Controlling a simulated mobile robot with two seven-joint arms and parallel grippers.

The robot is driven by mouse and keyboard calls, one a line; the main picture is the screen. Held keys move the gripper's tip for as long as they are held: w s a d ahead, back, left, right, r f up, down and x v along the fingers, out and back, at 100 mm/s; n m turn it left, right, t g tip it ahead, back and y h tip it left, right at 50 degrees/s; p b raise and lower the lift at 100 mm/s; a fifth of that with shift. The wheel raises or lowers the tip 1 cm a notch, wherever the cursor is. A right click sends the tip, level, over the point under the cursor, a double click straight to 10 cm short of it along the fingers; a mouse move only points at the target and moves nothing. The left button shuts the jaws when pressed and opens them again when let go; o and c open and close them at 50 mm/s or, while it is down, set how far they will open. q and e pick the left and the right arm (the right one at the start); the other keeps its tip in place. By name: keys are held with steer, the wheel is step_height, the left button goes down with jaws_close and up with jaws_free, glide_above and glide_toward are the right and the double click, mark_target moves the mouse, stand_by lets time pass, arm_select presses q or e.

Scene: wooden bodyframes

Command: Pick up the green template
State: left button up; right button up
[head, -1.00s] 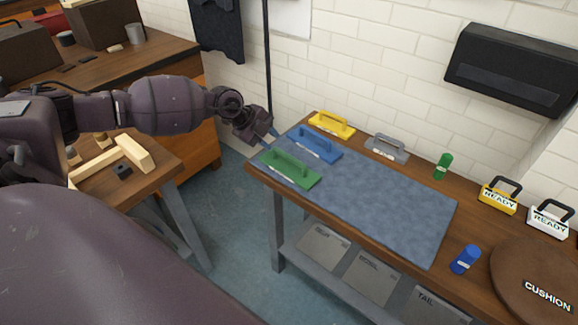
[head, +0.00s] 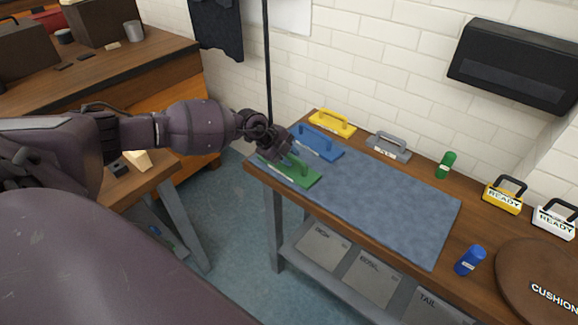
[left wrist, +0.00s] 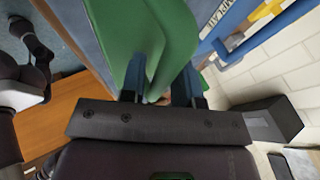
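The green template (head: 304,176) lies at the left end of the blue-grey mat (head: 390,205) on the workbench. Its raised handle is partly hidden by my left gripper (head: 287,160), which is right over it in the head view. In the left wrist view the green template (left wrist: 145,28) fills the upper middle, in front of the fingers of my left gripper (left wrist: 162,85). The two fingers stand apart, with green close to both. I cannot tell whether the handle is between them. My right gripper is not in view.
The blue template (head: 322,148) lies just behind the green one. The yellow template (head: 333,122) and grey template (head: 389,147) are farther back, near the brick wall. A green bottle (head: 446,165) and a blue bottle (head: 470,260) stand to the right. The mat's middle is clear.

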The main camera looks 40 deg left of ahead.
arm_select(q)
jaws_close()
steer(key=shift+r, duration=0.2)
